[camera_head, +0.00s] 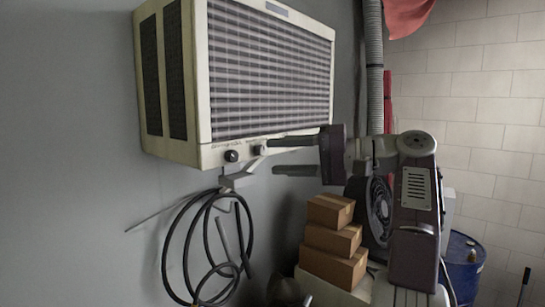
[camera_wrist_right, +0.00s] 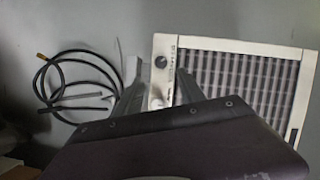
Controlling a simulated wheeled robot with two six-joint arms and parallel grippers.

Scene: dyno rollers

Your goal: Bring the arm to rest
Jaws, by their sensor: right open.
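My right arm comes in from the right side of the head view. Its gripper (camera_head: 271,156) is open, with its two fingers apart one above the other and pointing left at the lower front of a wall-mounted cooler unit (camera_head: 170,137). The upper finger lies by the right one of two knobs (camera_head: 258,150); I cannot tell whether it touches. The other, dark knob (camera_head: 231,156) is clear of the fingers. In the right wrist view the gripper (camera_wrist_right: 160,78) spreads around the unit's control panel corner, with nothing seen held. My left gripper is out of view.
A coiled black hose (camera_head: 165,250) hangs on the grey wall below the unit. Stacked cardboard boxes (camera_head: 330,240) stand below my right arm. A blue drum (camera_head: 466,262) is at the right, and a grey duct (camera_head: 375,80) runs up behind.

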